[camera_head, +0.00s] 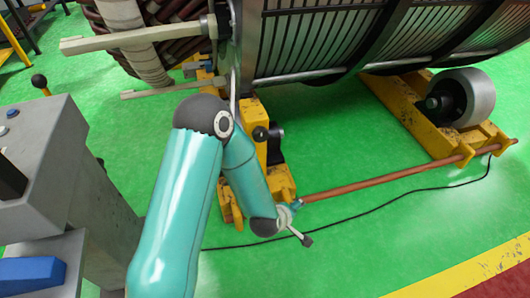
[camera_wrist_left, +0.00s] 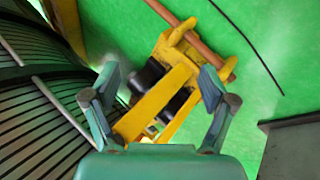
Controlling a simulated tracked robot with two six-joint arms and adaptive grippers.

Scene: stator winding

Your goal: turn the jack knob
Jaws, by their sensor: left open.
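My left gripper (camera_head: 303,221) hangs low in the head view, beside the lower end of a yellow stand (camera_head: 252,112) and near the end of a brown rod. A dark round part (camera_head: 261,133) sits on this stand; I cannot tell for sure whether it is the jack knob. In the left wrist view my left gripper (camera_wrist_left: 160,80) is open and empty, its fingers spread. A yellow frame (camera_wrist_left: 155,105) with a black roller-like part (camera_wrist_left: 149,74) shows between and beyond the fingers. My right gripper is not in view.
The large ribbed stator (camera_head: 320,40) fills the top, over a yellow support with a grey wheel (camera_head: 466,95) at right. A brown rod (camera_head: 385,182) and a black cable cross the green floor. A grey cabinet (camera_head: 70,160) stands at left. The floor at lower right is clear.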

